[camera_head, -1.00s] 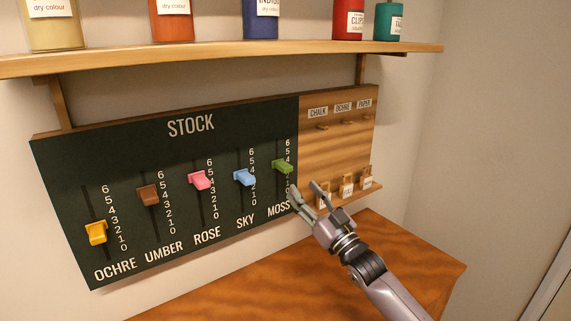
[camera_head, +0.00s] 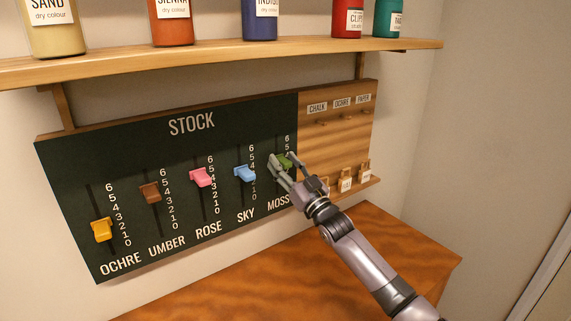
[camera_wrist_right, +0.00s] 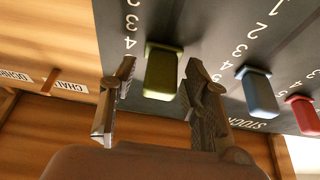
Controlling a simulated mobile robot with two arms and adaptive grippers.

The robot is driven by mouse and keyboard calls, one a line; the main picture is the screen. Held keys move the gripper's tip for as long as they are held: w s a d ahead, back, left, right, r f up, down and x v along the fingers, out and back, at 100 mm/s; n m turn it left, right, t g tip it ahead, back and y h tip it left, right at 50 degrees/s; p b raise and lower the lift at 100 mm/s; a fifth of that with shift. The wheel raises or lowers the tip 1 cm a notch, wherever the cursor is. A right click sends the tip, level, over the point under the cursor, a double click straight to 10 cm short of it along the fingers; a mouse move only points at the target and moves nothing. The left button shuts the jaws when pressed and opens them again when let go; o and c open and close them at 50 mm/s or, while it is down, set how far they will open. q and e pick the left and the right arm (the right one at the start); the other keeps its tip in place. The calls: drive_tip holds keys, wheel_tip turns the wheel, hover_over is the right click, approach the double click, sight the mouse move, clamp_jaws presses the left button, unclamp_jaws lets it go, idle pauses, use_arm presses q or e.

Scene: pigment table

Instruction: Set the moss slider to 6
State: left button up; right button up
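The green moss slider (camera_head: 285,161) sits on the right-most slot of the dark STOCK board (camera_head: 120,145), at about the 4 mark; the gripper partly hides its scale. My right gripper (camera_head: 281,156) is at this slider with its fingers apart. In the right wrist view the moss slider (camera_wrist_right: 162,73) lies between the two open fingers, with a visible gap to each, so it is not gripped. My left gripper is not in view.
The blue sky slider (camera_head: 244,173) is just left of my right gripper. Rose (camera_head: 202,177), umber (camera_head: 150,193) and ochre (camera_head: 102,230) sliders are farther left. A wooden hook panel (camera_head: 338,142) with tags is to the right. A shelf (camera_head: 220,57) with jars hangs above.

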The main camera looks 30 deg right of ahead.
clamp_jaws()
idle(0.3)
idle(0.3)
